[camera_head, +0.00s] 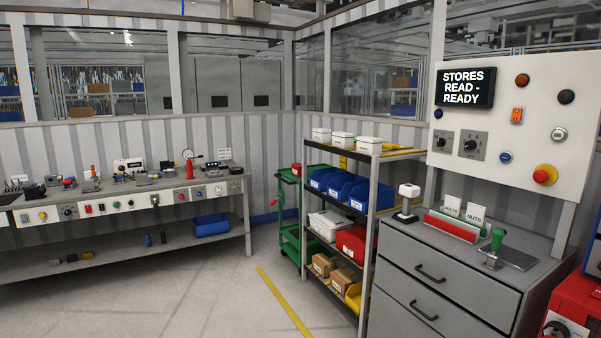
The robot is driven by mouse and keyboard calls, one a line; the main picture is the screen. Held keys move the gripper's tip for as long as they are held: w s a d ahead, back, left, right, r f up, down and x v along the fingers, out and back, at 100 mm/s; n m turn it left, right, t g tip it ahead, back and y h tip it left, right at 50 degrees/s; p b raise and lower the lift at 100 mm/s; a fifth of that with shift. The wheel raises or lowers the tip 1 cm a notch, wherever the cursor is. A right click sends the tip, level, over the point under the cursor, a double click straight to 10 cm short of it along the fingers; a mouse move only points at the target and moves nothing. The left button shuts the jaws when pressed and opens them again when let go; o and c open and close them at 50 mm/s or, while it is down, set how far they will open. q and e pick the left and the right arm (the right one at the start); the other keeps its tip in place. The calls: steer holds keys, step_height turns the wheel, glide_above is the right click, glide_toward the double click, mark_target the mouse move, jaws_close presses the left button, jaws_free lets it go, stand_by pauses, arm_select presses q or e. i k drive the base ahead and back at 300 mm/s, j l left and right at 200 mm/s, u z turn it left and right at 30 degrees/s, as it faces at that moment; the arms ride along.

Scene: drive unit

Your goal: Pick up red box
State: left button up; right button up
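Several red things show in the head view, and I cannot tell for certain which one is the red box. A red bin (352,246) sits on a middle level of the shelf rack, at the right end beside a white box. A small red box-like item (296,169) rests on top of the green cart behind the rack. A long red holder (452,226) with white cards labelled NUTS lies on the grey drawer cabinet. Neither of my grippers is in view.
The shelf rack (367,215) also holds blue bins (340,187), white boxes and cardboard boxes. The drawer cabinet (440,275) stands to its right under a control panel (515,120). A workbench (120,200) lines the left wall. The floor (200,295) in front is clear.

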mark_target(295, 168)
steer(key=i+u, duration=0.25)
steer(key=i, duration=3.6)
steer(key=i+j+z, duration=0.15)
steer(key=i, duration=0.25)
steer(key=i+j+z, duration=0.2)
steer(key=i, duration=0.2)
steer(key=i+j+z, duration=0.15)
steer(key=i, duration=0.25)
steer(key=i+j+z, duration=0.2)
steer(key=i+z, duration=0.25)
steer(key=i+j+z, duration=0.25)
steer(key=z, duration=0.2)
steer(key=j, duration=0.1)
